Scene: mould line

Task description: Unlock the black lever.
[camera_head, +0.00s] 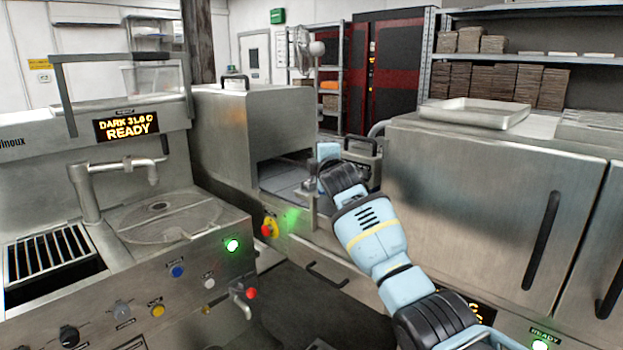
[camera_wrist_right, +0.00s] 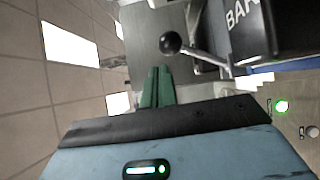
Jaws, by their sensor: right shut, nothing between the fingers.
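The black lever (camera_wrist_right: 170,43) shows in the right wrist view as a black ball knob on a slim metal rod. Its rod runs right and down towards a dark housing with white letters "BAR". My right gripper (camera_wrist_right: 156,88) has green fingers pressed together, with nothing between them. Its tips are just below the knob in that picture; I cannot tell the gap in depth. In the head view my right arm reaches to the middle of the scene, by the opening of a steel machine, and I cannot make out the black lever there. My left gripper is not in view.
A red knob on a yellow base (camera_head: 268,228) and a red-tipped tap (camera_head: 251,294) stick out on the left. A steel cabinet (camera_head: 490,190) bounds the right side.

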